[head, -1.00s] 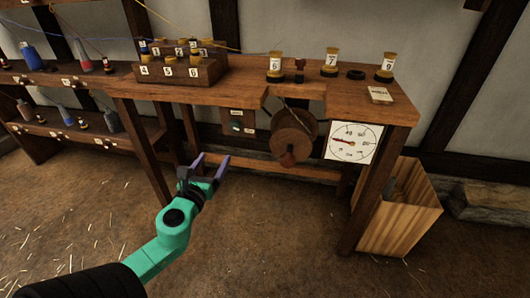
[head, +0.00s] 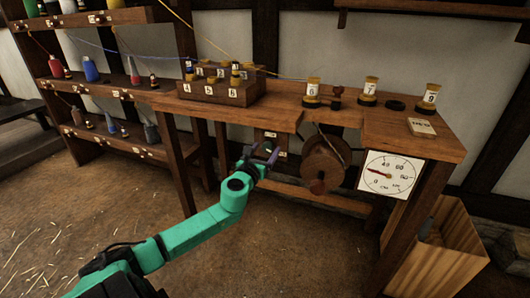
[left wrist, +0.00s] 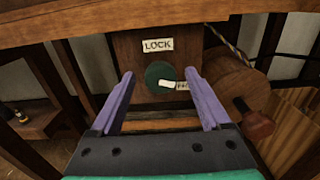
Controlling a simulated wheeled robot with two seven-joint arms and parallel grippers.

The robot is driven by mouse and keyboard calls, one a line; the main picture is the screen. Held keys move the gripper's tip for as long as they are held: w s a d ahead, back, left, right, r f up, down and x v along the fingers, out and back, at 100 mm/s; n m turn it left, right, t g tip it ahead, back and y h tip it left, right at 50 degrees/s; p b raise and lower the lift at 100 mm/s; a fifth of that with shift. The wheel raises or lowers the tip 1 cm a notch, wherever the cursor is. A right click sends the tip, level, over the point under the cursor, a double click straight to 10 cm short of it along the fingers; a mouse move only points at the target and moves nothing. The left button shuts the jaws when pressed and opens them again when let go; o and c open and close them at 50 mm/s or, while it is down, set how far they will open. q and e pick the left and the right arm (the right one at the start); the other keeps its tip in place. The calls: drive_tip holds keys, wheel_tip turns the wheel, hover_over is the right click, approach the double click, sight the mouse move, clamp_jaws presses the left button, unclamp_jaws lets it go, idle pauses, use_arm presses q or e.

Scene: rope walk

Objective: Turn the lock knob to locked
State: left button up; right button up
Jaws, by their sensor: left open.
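The lock knob (left wrist: 158,76) is a dark green disc with a pale pointer, on a brown wooden panel (left wrist: 130,55) under a label reading LOCK (left wrist: 157,45). In the left wrist view the pointer lies toward the right, at a small label (left wrist: 183,86) that is partly covered by a finger. My left gripper (left wrist: 157,98) is open, its two purple fingers either side of the knob with gaps between; contact is not visible. In the head view my left gripper (head: 263,154) is in front of the panel and hides the knob. My right gripper is not in view.
A wooden wheel with a handle (head: 323,160) is just right of the panel. A white dial (head: 390,175) hangs at the bench's right end, above a wooden bin (head: 440,258). The bench top (head: 285,97) overhangs the panel. Numbered spools stand on it.

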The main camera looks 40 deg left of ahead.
use_arm(q)
clamp_jaws()
